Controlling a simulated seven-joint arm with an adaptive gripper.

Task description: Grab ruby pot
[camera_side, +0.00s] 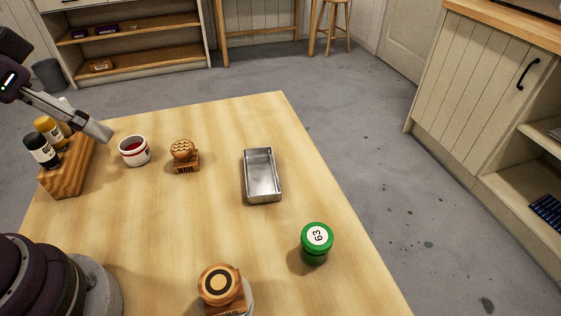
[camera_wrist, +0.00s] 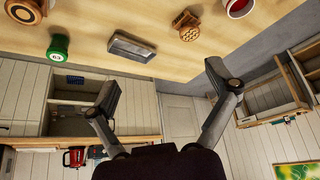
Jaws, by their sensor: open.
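The ruby pot (camera_side: 134,151) is a small white pot with red contents, standing upright on the table at the left in the side view. My gripper (camera_side: 103,132) hangs just left of the pot in the side view, with nothing held. In the wrist view my gripper (camera_wrist: 160,84) has its two fingers wide apart, with the pot outside them.
A wooden rack (camera_side: 66,172) with bottles stands left of the pot. A WAVE stamp (camera_side: 185,156) stands close on its right. A metal tray (camera_side: 262,196), a green jar (camera_side: 317,243) and another stamp (camera_side: 221,288) are farther off. The table (camera_side: 170,220) is bare in the middle.

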